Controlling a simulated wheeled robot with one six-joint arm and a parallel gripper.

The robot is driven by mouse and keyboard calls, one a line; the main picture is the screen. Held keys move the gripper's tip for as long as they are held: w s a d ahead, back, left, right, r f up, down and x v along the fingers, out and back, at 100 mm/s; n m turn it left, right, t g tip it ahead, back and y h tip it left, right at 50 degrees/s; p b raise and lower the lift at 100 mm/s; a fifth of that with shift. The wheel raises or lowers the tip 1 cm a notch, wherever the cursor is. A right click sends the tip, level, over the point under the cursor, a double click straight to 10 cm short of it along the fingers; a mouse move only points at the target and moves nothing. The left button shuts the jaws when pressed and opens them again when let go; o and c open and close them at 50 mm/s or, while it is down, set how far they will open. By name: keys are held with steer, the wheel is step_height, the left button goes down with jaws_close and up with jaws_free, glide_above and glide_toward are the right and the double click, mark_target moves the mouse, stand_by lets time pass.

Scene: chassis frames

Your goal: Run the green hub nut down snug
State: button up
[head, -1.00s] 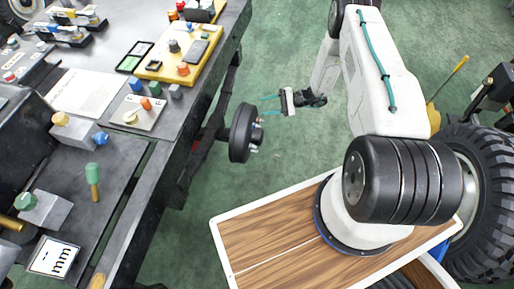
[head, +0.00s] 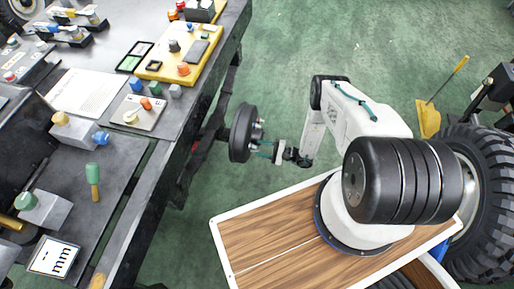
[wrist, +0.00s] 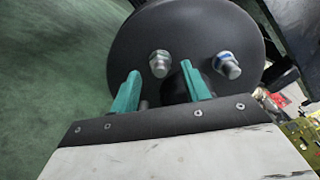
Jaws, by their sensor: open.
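The dark round hub (head: 241,132) stands at the bench's right edge, and its disc face fills the top of the wrist view (wrist: 190,25). Metal studs stick out of it: a plain silver one (wrist: 160,63) and one with a blue ring (wrist: 227,65). A dark centre boss (wrist: 176,84) is partly hidden behind my fingers. I cannot make out a green nut on the hub; the lower part of the face is hidden by my gripper. My gripper (head: 262,149), with teal fingers, is open in front of the hub's lower face. In the wrist view its fingertips (wrist: 162,82) spread with no nut visibly between them.
The bench on the left holds a yellow tray (head: 153,67), a small plate with coloured pieces (head: 137,118) and a green-topped peg (head: 93,180). My wood-topped base is at the bottom. A large tyre (head: 487,165) stands at right. Green floor is open beyond the arm.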

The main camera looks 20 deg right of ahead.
mark_target(252, 146)
steer(key=shift+x, duration=1.2)
steer(key=c, duration=1)
steer(key=shift+m, duration=0.3)
